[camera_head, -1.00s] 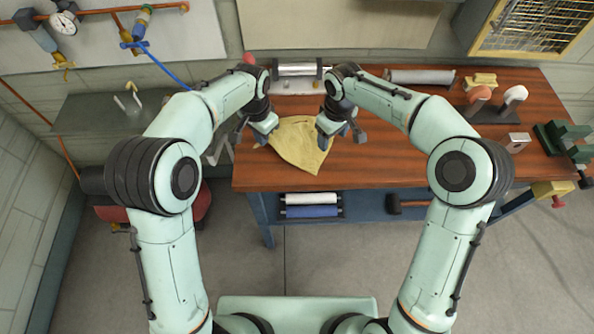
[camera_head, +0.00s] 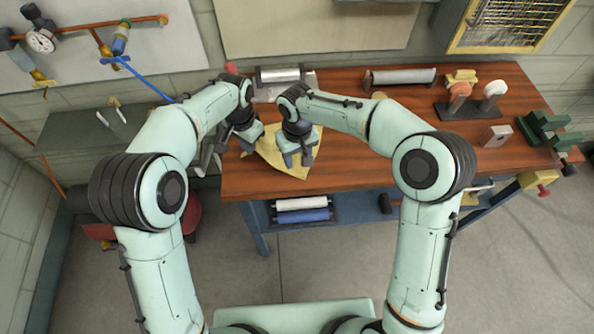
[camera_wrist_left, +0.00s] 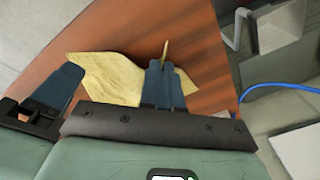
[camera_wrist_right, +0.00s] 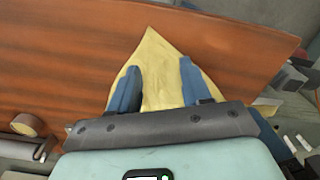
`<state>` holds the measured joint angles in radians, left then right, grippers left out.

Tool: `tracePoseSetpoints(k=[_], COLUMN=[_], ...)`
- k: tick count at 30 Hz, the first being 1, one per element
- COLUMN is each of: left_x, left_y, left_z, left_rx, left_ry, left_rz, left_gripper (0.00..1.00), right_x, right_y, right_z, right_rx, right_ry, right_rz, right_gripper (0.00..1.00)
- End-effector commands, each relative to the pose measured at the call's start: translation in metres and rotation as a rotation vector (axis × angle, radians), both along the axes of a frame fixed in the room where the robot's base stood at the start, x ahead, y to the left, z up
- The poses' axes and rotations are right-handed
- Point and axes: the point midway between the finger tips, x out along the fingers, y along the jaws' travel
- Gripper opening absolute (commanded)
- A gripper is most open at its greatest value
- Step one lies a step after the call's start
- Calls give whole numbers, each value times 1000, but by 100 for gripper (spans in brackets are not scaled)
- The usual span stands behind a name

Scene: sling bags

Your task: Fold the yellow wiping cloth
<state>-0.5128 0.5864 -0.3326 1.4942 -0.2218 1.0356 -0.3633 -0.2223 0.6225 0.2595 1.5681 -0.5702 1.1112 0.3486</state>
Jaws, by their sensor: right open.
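The yellow cloth (camera_head: 270,147) lies on the wooden workbench near its front left edge, partly hidden by my grippers. One pointed corner faces the front edge. My right gripper (camera_head: 297,162) is over the right part of the cloth. In the right wrist view its fingers (camera_wrist_right: 157,75) are apart, with the cloth (camera_wrist_right: 158,65) showing between and beyond them; contact cannot be told.
The wooden workbench (camera_head: 370,172) is clear right of the cloth. A roller (camera_head: 400,78) lies at the back. Handled tools on a dark stand (camera_head: 460,110), a metal block (camera_head: 495,136) and a green vise (camera_head: 548,133) stand at the right. Paper rolls (camera_head: 300,210) sit below.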

Motion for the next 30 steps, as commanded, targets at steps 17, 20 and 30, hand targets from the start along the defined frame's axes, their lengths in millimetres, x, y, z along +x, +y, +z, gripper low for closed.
tracePoseSetpoints(k=[17, 20, 30], left_x=[0, 0, 0], left_y=[0, 0, 0], left_z=[0, 0, 0], left_rx=[0, 0, 0], left_ry=[0, 0, 0], left_rz=[0, 0, 0], left_gripper=[0, 0, 0], right_x=[0, 0, 0], right_y=[0, 0, 0], right_z=[-55, -55, -57], right_rx=[1, 1, 0], right_ry=[0, -1, 0], right_rz=[1, 1, 1], right_gripper=[48, 48, 48])
